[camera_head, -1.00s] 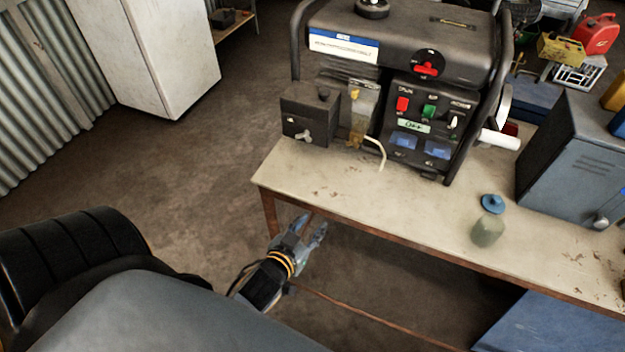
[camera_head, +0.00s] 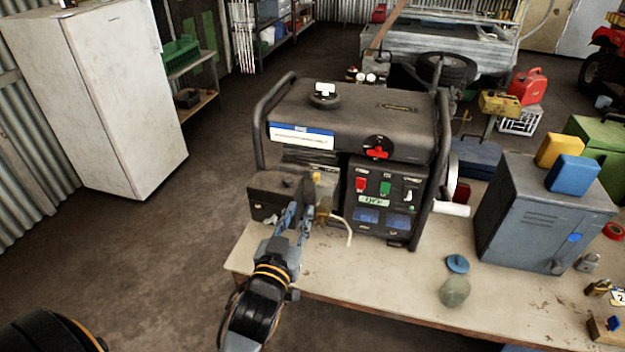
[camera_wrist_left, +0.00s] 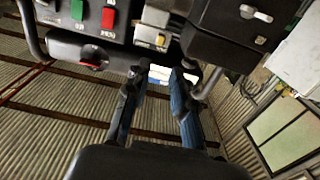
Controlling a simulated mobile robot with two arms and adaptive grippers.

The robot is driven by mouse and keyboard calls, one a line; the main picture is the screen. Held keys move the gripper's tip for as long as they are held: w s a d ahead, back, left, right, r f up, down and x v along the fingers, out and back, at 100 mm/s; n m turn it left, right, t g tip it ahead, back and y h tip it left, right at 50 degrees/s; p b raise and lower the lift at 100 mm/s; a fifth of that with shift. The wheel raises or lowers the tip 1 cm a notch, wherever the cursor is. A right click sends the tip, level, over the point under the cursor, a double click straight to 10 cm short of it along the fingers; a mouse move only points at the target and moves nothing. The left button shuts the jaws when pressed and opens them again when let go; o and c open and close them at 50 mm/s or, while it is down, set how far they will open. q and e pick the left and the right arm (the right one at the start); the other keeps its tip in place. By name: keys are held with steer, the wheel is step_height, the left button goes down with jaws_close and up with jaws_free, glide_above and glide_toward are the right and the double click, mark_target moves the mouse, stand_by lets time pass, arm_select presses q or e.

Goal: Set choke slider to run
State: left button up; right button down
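The black generator (camera_head: 375,115) stands on the bench. A black box (camera_head: 268,190) is on its left side, and the wrist view shows a pale lever (camera_wrist_left: 257,13) on this box. I cannot tell for sure whether that lever is the choke slider. A yellow part (camera_wrist_left: 160,38) sits between the box and the control panel (camera_head: 383,195). My left gripper (camera_head: 298,212) is open in front of the box and hides part of its front. In the wrist view its blue fingers (camera_wrist_left: 157,85) are apart, with nothing clearly held between them. My right gripper is out of view.
A pale hose (camera_head: 342,228) curves out beside the gripper. On the bench (camera_head: 345,275) are a blue disc (camera_head: 457,264), a greenish jar (camera_head: 454,292) and a grey metal cabinet (camera_head: 540,215). The bench front left of the jar is clear. A white fridge (camera_head: 125,110) stands at left.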

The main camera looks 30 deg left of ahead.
mark_target(316, 178)
arm_select(q)
steer(key=w, duration=0.3)
steer(key=w+a+p, duration=0.1)
steer(key=w, duration=0.3)
steer(key=w+a+p, duration=0.1)
steer(key=w, duration=0.3)
steer(key=shift+f, duration=0.1)
jaws_close()
